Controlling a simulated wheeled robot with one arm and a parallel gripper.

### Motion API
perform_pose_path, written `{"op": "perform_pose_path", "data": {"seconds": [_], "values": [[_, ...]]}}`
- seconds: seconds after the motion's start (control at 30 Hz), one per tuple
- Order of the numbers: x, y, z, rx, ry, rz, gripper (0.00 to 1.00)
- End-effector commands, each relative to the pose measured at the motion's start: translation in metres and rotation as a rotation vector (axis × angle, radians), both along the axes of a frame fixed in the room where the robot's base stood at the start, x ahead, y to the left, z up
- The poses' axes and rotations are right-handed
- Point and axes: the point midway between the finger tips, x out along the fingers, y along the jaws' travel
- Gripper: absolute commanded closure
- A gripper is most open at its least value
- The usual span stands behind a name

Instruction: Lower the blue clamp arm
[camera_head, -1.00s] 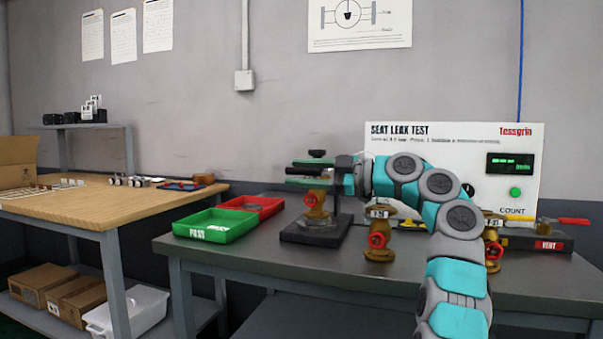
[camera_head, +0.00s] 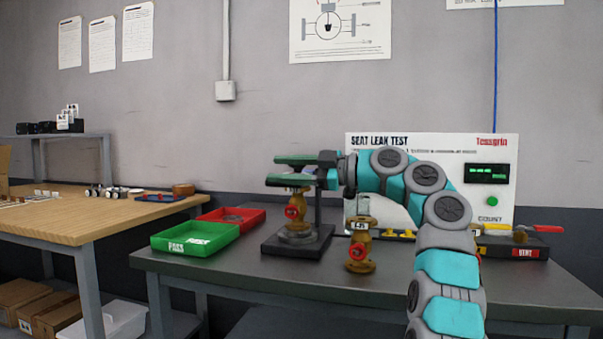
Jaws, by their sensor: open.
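My gripper (camera_head: 286,170) reaches left from my arm at the top of the test fixture, with its two green-faced fingers apart, one above the other. The fixture has a black base (camera_head: 297,244) and a dark upright post (camera_head: 318,208). A brass valve (camera_head: 296,222) with a red handwheel stands upright on the base, below the lower finger. I cannot make out a blue clamp arm; the top of the fixture is largely covered by my gripper. No held object shows between the fingers.
A second brass valve (camera_head: 360,248) stands right of the fixture, close to my arm. A green tray (camera_head: 195,238) and a red tray (camera_head: 251,217) lie left. The SEAT LEAK TEST panel (camera_head: 480,150) and a VENT box (camera_head: 517,247) stand behind and right.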

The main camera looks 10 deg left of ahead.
Motion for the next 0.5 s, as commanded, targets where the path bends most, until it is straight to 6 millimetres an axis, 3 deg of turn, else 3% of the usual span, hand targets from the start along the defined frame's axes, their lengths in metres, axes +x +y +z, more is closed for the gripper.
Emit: {"op": "perform_pose_path", "data": {"seconds": [0.27,0.5], "values": [[-0.027,-0.013,0.001,0.004,-0.005,0.000,0.48],[-0.067,-0.032,0.004,0.002,-0.006,0.001,0.48]]}}
